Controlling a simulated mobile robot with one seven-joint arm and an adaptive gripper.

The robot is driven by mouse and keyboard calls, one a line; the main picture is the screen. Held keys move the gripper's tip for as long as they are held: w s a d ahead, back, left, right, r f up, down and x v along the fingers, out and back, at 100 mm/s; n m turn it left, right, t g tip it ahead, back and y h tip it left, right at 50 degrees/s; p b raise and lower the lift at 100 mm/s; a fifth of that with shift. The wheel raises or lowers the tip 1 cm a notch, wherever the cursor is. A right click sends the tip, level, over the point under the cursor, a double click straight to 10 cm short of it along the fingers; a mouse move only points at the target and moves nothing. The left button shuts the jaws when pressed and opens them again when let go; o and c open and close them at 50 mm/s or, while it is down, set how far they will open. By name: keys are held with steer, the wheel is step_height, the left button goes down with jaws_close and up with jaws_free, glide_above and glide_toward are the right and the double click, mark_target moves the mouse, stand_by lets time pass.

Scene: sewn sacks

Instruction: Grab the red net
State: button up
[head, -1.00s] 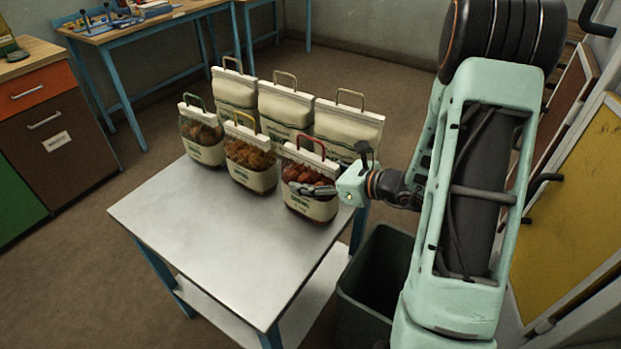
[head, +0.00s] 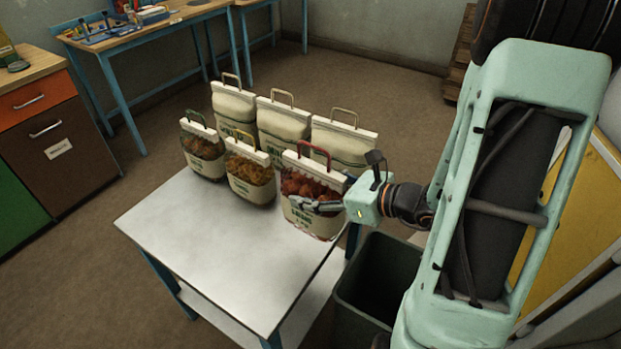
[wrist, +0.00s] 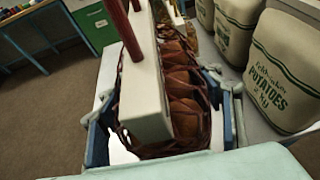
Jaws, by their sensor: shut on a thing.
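The red net (head: 308,187) is the front-right sack, with a white header, a red handle and dark red contents behind mesh. My gripper (head: 322,206) reaches in from the right and is shut on its lower body. In the wrist view the red net (wrist: 186,88) fills the space between the two fingers of my gripper (wrist: 165,118), one pressed on each side. It looks slightly tilted in the head view. I cannot tell clearly whether its bottom touches the table.
A green-handled net (head: 203,150) and a yellow-handled net (head: 250,175) stand to the left on the metal table (head: 215,255). Several cream potato sacks (head: 338,145) stand behind. A dark bin (head: 372,285) is right of the table. The table's front is clear.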

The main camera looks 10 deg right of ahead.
steer(key=shift+s+r, duration=0.3)
steer(key=shift+r, duration=0.1)
steer(key=shift+p, duration=0.95)
steer(key=shift+r+p, duration=0.1)
steer(key=shift+p, duration=0.25)
